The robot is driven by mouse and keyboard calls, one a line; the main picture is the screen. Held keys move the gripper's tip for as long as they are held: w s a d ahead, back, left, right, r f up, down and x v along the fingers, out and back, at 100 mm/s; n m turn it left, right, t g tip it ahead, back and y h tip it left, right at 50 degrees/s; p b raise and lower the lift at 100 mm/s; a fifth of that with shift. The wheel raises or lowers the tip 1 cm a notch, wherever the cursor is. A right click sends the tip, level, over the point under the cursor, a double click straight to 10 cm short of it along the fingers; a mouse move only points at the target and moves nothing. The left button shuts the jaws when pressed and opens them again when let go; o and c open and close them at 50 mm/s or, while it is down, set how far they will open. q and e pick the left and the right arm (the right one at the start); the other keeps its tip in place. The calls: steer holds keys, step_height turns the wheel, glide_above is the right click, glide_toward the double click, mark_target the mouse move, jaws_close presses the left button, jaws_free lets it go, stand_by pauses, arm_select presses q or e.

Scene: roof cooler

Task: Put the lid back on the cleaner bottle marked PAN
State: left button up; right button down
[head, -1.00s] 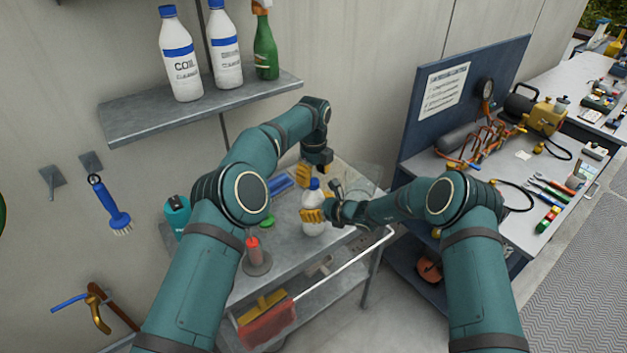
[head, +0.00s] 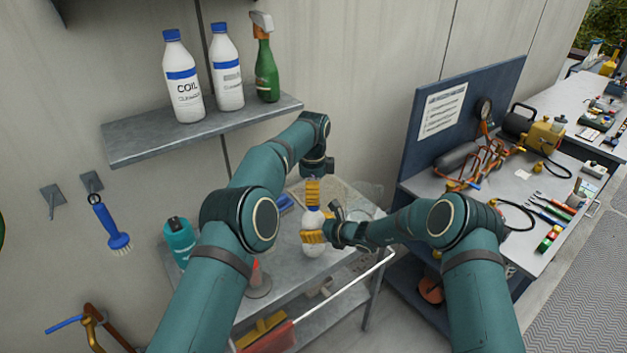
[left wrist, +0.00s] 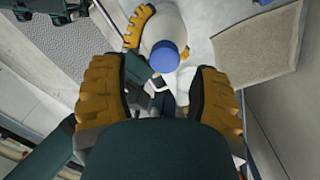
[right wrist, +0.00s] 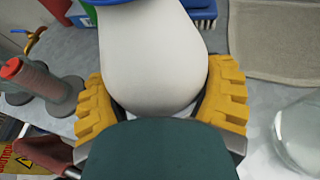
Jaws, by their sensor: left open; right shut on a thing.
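A white bottle (head: 313,249) with a blue lid (left wrist: 166,57) on its top stands upright at the work table. No marking on it is readable. My right gripper (head: 313,237) is shut around the bottle's body; the right wrist view shows the white bottle (right wrist: 152,60) between its yellow fingers. My left gripper (head: 313,192) is open just above the bottle. In the left wrist view its fingers are spread to either side, with the lid between and slightly beyond them. Whether the lid is seated fully is not clear.
The grey table (head: 330,270) also holds a teal bottle (head: 179,241), a blue brush (right wrist: 200,12) and a clear glass vessel (right wrist: 300,130). A wall shelf (head: 140,140) above carries a COIL bottle (head: 184,90), another white bottle and a green sprayer. A blue panel (head: 410,150) stands at right.

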arm_select(q)
steer(key=n, duration=0.4)
steer(key=shift+r, duration=0.15)
steer(key=n, duration=0.3)
steer(key=r+n, duration=0.1)
steer(key=n, duration=0.5)
steer(key=r+n, duration=0.1)
steer(key=n, duration=0.1)
steer(key=shift+w+n, duration=0.1)
steer(key=shift+n, duration=0.3)
steer(key=n, duration=0.1)
steer(key=r+n, duration=0.1)
steer(key=n, duration=0.3)
steer(key=shift+w+d+r, duration=0.15)
steer(key=shift+d+r, duration=0.05)
steer(key=shift+r, duration=0.05)
steer(key=shift+f, duration=4.05)
jaws_close()
